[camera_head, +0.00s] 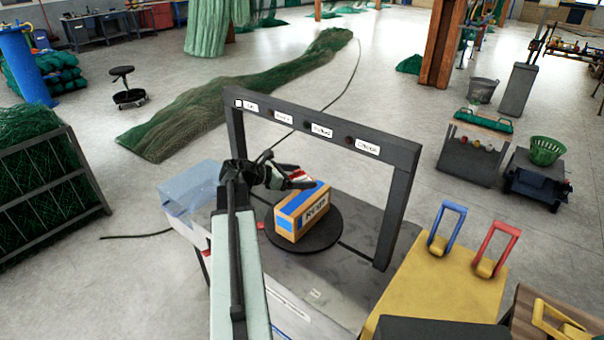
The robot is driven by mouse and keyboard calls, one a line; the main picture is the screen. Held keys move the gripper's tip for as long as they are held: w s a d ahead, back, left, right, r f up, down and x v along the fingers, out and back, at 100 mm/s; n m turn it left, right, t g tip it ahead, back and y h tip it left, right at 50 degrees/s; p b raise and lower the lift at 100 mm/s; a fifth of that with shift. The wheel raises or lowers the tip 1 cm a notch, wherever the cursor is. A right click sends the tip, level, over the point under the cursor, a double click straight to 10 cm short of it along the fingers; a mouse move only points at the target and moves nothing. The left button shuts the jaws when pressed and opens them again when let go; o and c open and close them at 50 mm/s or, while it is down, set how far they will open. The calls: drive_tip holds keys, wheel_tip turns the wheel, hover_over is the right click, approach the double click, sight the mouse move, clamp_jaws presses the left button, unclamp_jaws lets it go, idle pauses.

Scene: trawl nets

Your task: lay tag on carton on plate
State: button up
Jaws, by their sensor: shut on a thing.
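The carton (316,214), orange-brown with blue on its top and side and a white printed label, sits on the round black plate (332,238). The plate lies on a grey bench top under a dark frame.
The dark frame (322,130), with small white labels, spans the bench behind my gripper. A clear bluish bin (190,187) stands left of my arm. A yellow surface (425,285) with a blue handle (448,228) and a red handle (497,248) is at right.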

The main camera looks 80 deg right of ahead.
sight(300, 199)
drive_tip(key=shift+f+b, duration=2.8)
drive_tip(key=shift+f, duration=0.3)
drive_tip(key=shift+f+b, duration=0.55)
drive_tip(key=o, duration=1.2)
drive_tip(key=shift+c, duration=0.2)
